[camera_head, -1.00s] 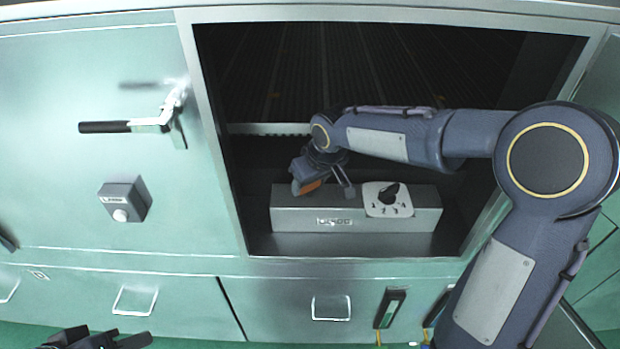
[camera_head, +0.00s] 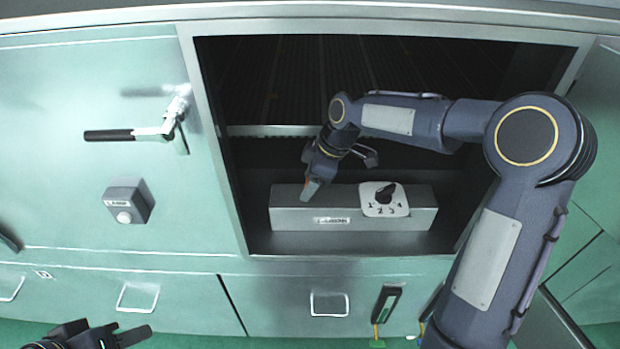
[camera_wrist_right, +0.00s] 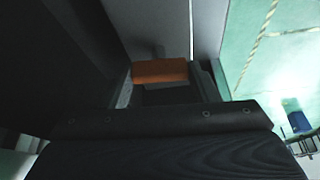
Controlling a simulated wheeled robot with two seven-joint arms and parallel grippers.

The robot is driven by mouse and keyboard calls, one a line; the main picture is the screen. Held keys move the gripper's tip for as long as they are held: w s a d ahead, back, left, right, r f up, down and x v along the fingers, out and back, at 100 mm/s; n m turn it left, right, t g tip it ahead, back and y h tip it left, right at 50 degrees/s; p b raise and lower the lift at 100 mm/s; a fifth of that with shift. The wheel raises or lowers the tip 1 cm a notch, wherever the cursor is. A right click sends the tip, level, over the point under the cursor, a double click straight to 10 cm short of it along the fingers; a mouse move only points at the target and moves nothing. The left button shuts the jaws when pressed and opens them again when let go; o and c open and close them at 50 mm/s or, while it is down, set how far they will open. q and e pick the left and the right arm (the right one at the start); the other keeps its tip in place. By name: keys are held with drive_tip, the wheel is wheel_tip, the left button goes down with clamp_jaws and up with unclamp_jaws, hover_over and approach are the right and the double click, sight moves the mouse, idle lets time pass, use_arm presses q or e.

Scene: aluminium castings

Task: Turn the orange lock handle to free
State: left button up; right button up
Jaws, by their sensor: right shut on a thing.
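In the right wrist view the orange handle (camera_wrist_right: 160,71) is a block between the finger pads. My right gripper (camera_head: 312,186) is shut on it, tilted down from above, and its fingers hide most of the handle in the head view. My left gripper (camera_head: 112,338) is at the bottom left edge, partly cut off and away from the box; its jaw opening is unclear.
A white dial plate (camera_head: 372,207) with a black knob sits on the box, right of my right gripper. The recess's metal frame (camera_head: 207,130) surrounds the box. Left of it are a black-gripped lever (camera_head: 108,135) and a grey button box (camera_head: 127,203). Drawers (camera_head: 270,310) lie below.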

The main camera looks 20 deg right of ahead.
drive_tip(key=shift+n, duration=0.5)
drive_tip(key=shift+g, duration=0.3)
drive_tip(key=o, duration=1)
drive_tip(key=v, duration=0.8)
drive_tip(key=shift+f, duration=0.1)
